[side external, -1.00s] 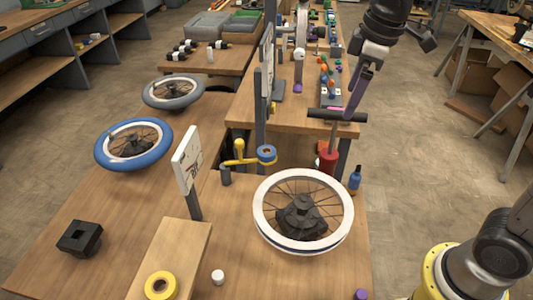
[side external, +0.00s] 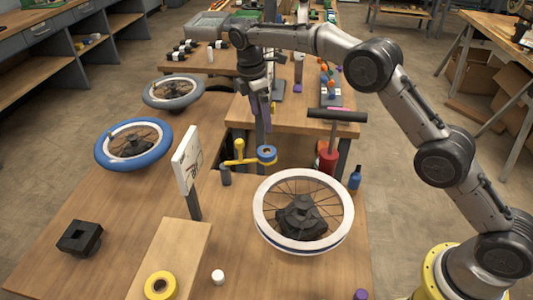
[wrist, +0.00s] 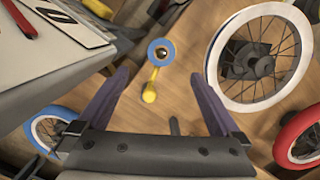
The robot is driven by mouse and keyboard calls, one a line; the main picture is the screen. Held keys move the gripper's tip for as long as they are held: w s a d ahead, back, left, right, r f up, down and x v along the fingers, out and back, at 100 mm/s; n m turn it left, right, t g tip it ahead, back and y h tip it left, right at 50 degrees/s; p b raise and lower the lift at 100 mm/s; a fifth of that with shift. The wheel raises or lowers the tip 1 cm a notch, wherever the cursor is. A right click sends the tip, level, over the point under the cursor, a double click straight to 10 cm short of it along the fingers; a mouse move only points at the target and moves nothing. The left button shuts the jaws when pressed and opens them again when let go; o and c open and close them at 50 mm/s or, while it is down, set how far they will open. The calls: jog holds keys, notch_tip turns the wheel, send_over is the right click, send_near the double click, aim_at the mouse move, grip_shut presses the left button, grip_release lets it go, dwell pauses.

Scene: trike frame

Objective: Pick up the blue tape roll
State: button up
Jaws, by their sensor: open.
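The blue tape roll (side external: 267,153) sits by the yellow holder (side external: 238,152) behind the white-rimmed wheel. In the wrist view the blue tape roll (wrist: 152,47) shows as a blue ring, with the holder's yellow knob (wrist: 149,95) just below it. My gripper (side external: 261,122) points down above and behind the roll in the side view, apart from it. Its two purple fingers are spread wide in the wrist view (wrist: 160,80), with nothing held between them. The roll lies slightly beyond the fingertips, between their lines.
The white-rimmed wheel (side external: 258,218) stands close in front. A white sign panel (side external: 187,160) rises at left of the roll. A red pump (side external: 327,160) and a blue bottle (side external: 355,177) stand to the right. A yellow tape roll (side external: 161,286) lies at the front.

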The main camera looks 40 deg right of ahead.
send_over(266, 152)
jog(key=f, duration=0.6)
jog(key=shift+w+a+f, duration=0.15)
jog(key=shift+w+f, duration=0.2)
jog(key=shift+f, duration=0.05)
jog(key=shift+s+f, duration=0.15)
jog(key=shift+f, duration=1.2)
jog(key=shift+s+f, duration=0.15)
jog(key=shift+f, duration=1.15)
jog(key=shift+c, duration=0.2)
jog(key=c, duration=1.5)
jog(key=shift+r, duration=0.5)
notch_tip(266, 152, up, 2)
jog(key=shift+r, duration=0.1)
jog(key=s+r, duration=0.3)
jog(key=s, duration=0.1)
jog(key=s+d+r, duration=0.1)
jog(key=s+r, duration=0.2)
jog(key=s, duration=0.2)
jog(key=s+d+r, duration=0.1)
jog(key=s+r, duration=0.2)
jog(key=s, duration=0.2)
jog(key=shift+r, duration=0.4)
